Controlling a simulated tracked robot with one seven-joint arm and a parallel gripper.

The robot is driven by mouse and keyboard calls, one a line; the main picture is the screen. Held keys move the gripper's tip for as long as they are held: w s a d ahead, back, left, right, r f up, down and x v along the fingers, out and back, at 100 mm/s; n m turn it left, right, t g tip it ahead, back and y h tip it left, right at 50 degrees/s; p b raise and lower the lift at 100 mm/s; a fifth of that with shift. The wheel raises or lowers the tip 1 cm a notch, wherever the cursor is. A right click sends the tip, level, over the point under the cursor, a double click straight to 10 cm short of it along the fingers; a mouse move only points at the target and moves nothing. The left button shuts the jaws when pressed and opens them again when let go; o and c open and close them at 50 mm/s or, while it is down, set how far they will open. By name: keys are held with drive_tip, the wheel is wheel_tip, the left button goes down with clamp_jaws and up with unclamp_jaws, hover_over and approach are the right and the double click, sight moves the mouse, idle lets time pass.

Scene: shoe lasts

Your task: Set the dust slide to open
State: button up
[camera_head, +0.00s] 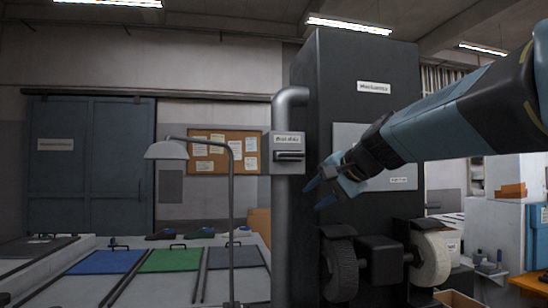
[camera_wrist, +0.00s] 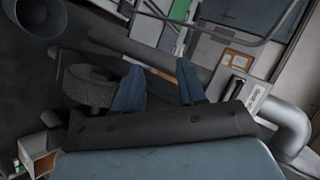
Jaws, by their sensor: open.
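The dust slide (camera_head: 283,153) is a grey box with a small label and a dark horizontal handle, set on a grey vertical pipe beside the dark machine. In the wrist view the dust slide (camera_wrist: 239,72) is right of the fingers, with its dark handle showing. The label is too small to read surely. I cannot tell the slide's setting. My gripper (camera_head: 319,192) is in front of the machine, to the right of and a little below the slide, apart from it. Its blue fingers (camera_wrist: 158,76) are spread, with nothing between them.
The dark machine cabinet (camera_head: 370,80) stands right of the pipe (camera_head: 282,230). A dark brush wheel (camera_head: 341,270) and a pale wheel (camera_head: 431,258) sit below my gripper. A lamp (camera_head: 168,150) on a thin post stands left of the slide. Benches with coloured mats (camera_head: 170,260) lie behind.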

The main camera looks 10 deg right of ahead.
sight(295, 156)
drive_tip(key=w+d+r+m+t+y, duration=0.1)
drive_tip(key=w+d+r+m+t, duration=0.4)
drive_tip(key=w+r, duration=0.55)
drive_tip(key=shift+g, duration=0.5)
drive_tip(key=x, duration=0.3)
drive_tip(key=r+x, duration=0.1)
drive_tip(key=x, duration=0.7)
drive_tip(key=shift+w+a+r, duration=0.25)
drive_tip(key=shift+w, duration=0.1)
drive_tip(key=shift+c, duration=0.5)
clamp_jaws()
drive_tip(key=shift+f, duration=0.1)
